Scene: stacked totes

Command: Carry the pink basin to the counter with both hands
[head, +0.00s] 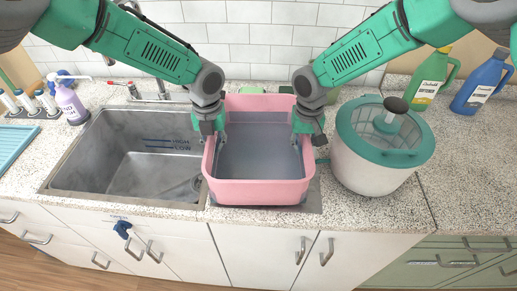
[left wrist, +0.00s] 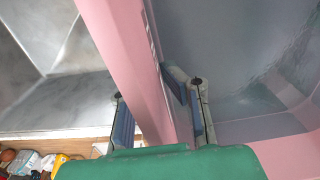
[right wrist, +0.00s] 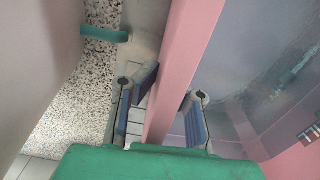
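The pink basin (head: 258,192) sits upright at the right-hand sink bowl, whose metal edge shows around it. Its inside looks grey and glossy, like water. My left gripper (head: 212,132) is at the basin's left wall. In the left wrist view its fingers (left wrist: 158,112) stand on either side of the pink wall (left wrist: 112,42), apart from each other. My right gripper (head: 308,130) is at the right wall. In the right wrist view its open fingers (right wrist: 160,112) straddle that wall (right wrist: 190,45) with gaps showing. The counter (head: 365,212) is speckled stone.
A white tub with a teal lid (head: 372,165) stands close to the basin's right side. An empty metal sink bowl (head: 120,160) lies left. Green (head: 432,80) and blue (head: 480,85) bottles stand at the back right. A purple soap bottle (head: 70,103) stands at the left. Counter at the far right is clear.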

